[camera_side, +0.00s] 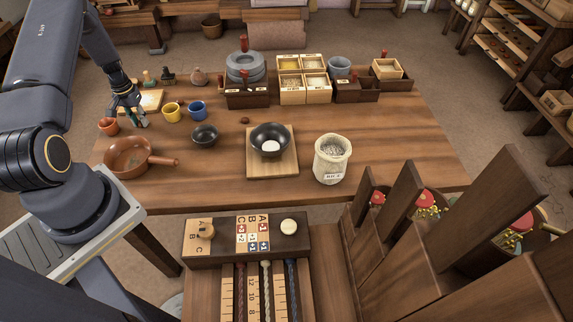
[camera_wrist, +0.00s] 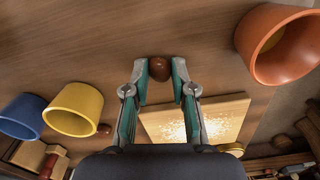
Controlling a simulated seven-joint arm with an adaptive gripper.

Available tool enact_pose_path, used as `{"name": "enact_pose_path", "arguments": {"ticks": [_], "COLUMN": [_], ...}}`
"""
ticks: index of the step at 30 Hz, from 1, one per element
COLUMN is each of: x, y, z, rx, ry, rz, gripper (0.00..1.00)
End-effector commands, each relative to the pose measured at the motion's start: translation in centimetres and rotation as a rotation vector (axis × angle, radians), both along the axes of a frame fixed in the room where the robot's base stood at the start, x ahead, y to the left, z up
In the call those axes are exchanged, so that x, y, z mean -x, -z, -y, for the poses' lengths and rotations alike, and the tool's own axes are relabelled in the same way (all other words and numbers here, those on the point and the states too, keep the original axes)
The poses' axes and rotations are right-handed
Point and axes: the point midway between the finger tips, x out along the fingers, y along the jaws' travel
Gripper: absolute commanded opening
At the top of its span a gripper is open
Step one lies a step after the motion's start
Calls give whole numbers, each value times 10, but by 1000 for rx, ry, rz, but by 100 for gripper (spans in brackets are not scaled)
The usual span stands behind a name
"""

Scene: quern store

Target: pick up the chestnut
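A round brown chestnut (camera_wrist: 160,68) lies on the wooden table between my fingertips in the wrist view. My gripper (camera_wrist: 160,72) points down with its two teal-padded fingers parted, one on each side of the chestnut. Only thin gaps show, and contact cannot be made out. In the side view my gripper (camera_side: 138,120) is low over the left part of the table, and the chestnut between the fingers cannot be made out there. A similar small brown thing (camera_side: 244,121) lies apart, behind the black bowls.
An orange cup (camera_wrist: 280,45) stands close on the right in the wrist view. A yellow cup (camera_wrist: 73,109) and a blue cup (camera_wrist: 22,117) are on the left. A pale board (camera_wrist: 195,120) lies beside the fingers. A brown pan (camera_side: 128,158) stands near the table's front left.

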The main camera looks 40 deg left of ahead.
Motion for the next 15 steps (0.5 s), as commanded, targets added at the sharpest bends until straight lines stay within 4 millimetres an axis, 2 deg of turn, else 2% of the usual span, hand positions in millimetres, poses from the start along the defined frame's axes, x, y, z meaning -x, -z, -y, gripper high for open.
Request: {"name": "enact_pose_path", "arguments": {"ticks": [3,15], "x": [0,0], "y": [0,-4], "z": [0,0], "rx": [0,-1], "ry": [0,0], "rz": [0,1], "gripper": [11,10]}}
